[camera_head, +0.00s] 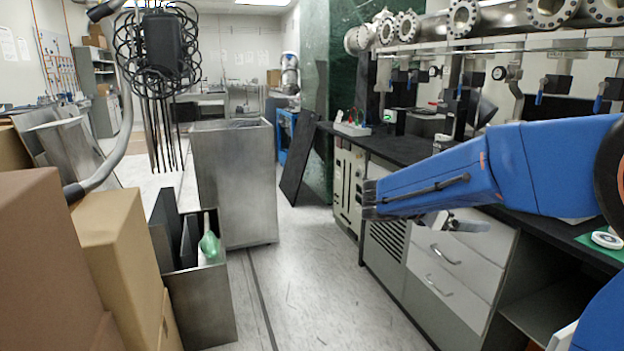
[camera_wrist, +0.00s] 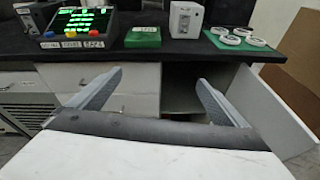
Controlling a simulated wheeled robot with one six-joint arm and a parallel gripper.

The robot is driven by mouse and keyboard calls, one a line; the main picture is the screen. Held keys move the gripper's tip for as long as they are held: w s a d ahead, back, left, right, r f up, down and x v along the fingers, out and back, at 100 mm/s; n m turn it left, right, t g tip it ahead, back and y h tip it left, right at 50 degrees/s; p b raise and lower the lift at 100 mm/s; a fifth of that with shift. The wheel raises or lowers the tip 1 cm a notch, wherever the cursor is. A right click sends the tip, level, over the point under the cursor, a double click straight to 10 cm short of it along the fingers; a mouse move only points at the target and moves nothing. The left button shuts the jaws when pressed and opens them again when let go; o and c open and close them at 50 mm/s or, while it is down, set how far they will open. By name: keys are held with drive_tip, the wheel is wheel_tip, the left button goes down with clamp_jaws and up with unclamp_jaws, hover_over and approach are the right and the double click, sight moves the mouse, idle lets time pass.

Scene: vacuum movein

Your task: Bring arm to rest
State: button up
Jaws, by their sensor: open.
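My gripper (camera_wrist: 158,86) is open and empty in the wrist view. Its two grey fingers spread apart in front of the counter's drawers and an open cabinet, with nothing between them. In the head view my blue arm reaches in from the right, raised in front of the counter's edge. Small grey parts at the gripper end (camera_head: 455,223) show below the arm, partly hidden by it.
The black counter (camera_wrist: 170,48) holds a control box (camera_wrist: 80,25), a green box (camera_wrist: 143,37) and white rings on a green mat (camera_wrist: 238,40). A cabinet door (camera_wrist: 270,112) stands open. Cardboard boxes (camera_head: 120,255) and a metal bin (camera_head: 235,180) stand left; the middle floor (camera_head: 305,270) is clear.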

drive_tip(key=s+f+m+g+y, duration=0.1)
drive_tip(key=s+f+m+y, duration=0.15)
drive_tip(key=s, duration=0.45)
drive_tip(key=s+d+f+m+g+y, duration=0.1)
drive_tip(key=s+f+m+y, duration=0.1)
drive_tip(key=s+f+m, duration=0.3)
drive_tip(key=s+m+g+y, duration=0.1)
drive_tip(key=s+m+y, duration=0.1)
drive_tip(key=s, duration=0.6)
drive_tip(key=s+a+f+m+t+y, duration=0.3)
drive_tip(key=s+a+f+m+y, duration=0.2)
drive_tip(key=s+a+m, duration=0.5)
drive_tip(key=shift+s+f+m+y, duration=0.2)
drive_tip(key=shift+s+m+y, duration=0.15)
drive_tip(key=shift+s+y, duration=0.85)
drive_tip(key=shift+w+a, duration=0.1)
drive_tip(key=shift+w, duration=0.05)
